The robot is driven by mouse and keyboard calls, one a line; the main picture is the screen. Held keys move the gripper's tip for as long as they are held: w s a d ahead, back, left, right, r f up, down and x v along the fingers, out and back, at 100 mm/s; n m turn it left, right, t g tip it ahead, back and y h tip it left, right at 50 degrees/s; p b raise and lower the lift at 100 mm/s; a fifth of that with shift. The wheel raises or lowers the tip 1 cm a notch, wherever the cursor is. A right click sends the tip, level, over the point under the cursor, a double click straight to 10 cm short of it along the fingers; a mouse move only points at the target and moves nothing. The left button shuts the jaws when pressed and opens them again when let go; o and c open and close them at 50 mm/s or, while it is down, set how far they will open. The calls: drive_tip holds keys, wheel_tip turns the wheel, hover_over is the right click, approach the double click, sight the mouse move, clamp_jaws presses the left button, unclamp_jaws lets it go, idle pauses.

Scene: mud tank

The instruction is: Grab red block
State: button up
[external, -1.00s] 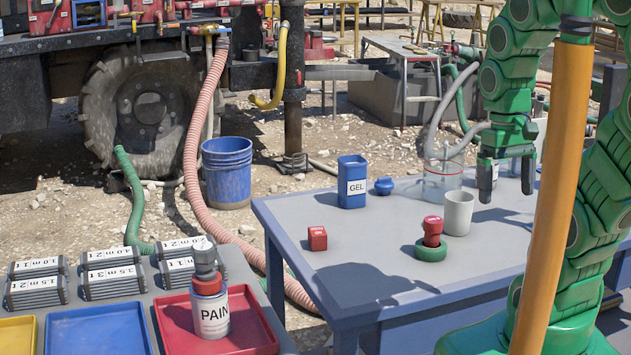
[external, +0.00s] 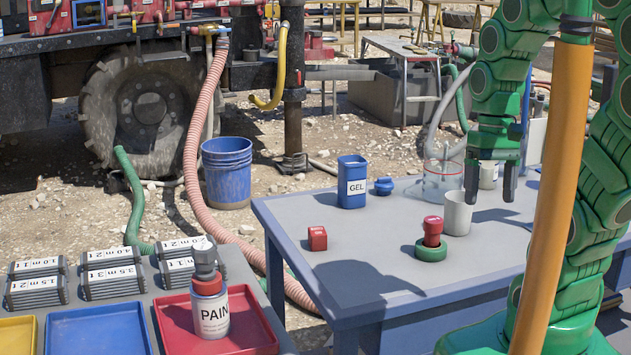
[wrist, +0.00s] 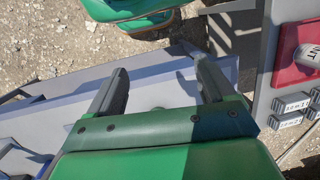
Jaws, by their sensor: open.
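The red block (external: 317,238) is a small cube on the grey-topped table (external: 385,262), near its left side, with clear tabletop around it. My gripper (external: 491,196) is open and empty, pointing down, well to the right of the block and above the white cup's level at the table's right part. In the wrist view the two dark fingers (wrist: 163,72) stand apart with nothing gripped between them. I cannot make out the red block in the wrist view.
A white cup (external: 458,213) and a red-topped stamp (external: 432,232) in a green ring (external: 431,252) stand between gripper and block. A blue GEL container (external: 352,183), blue knob (external: 384,186) and glass jar (external: 441,181) stand behind. The front tabletop is clear.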

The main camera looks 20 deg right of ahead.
sight(309, 238)
drive_tip(key=w+a+f+m+y, duration=0.3)
drive_tip(key=w+a+m+y, duration=0.15)
drive_tip(key=w+a, duration=0.5)
drive_tip(key=w+a+f+m+y, duration=0.45)
drive_tip(key=w+a, duration=0.25)
drive_tip(key=w, duration=0.6)
drive_tip(key=w+d+f+m+t+y, duration=0.1)
drive_tip(key=w+f+m, duration=0.2)
drive_tip(key=w+f, duration=0.2)
drive_tip(key=w+d+f+m+t+y, duration=0.1)
drive_tip(key=w+f+m, duration=0.3)
drive_tip(key=w, duration=0.2)
drive_tip(key=w+d+f+m+t+y, duration=0.1)
drive_tip(key=w+f+m+t, duration=0.1)
drive_tip(key=w+f, duration=0.3)
drive_tip(key=shift+w+d+f+m, duration=0.1)
drive_tip(key=shift+w+f+m, duration=0.2)
drive_tip(key=shift+m, duration=0.4)
drive_tip(key=shift+x, duration=1.3)
drive_tip(key=shift+w+a+f, duration=0.25)
drive_tip(key=shift+a+f, duration=0.25)
drive_tip(key=shift+a, duration=0.2)
drive_tip(key=shift+w+a+f, duration=0.3)
drive_tip(key=shift+a+f, duration=0.15)
drive_tip(key=shift+a, duration=0.25)
drive_tip(key=shift+w+a+f, duration=0.25)
drive_tip(key=shift+a+f, duration=0.25)
drive_tip(key=shift+a, duration=0.2)
drive_tip(key=c, duration=1.1)
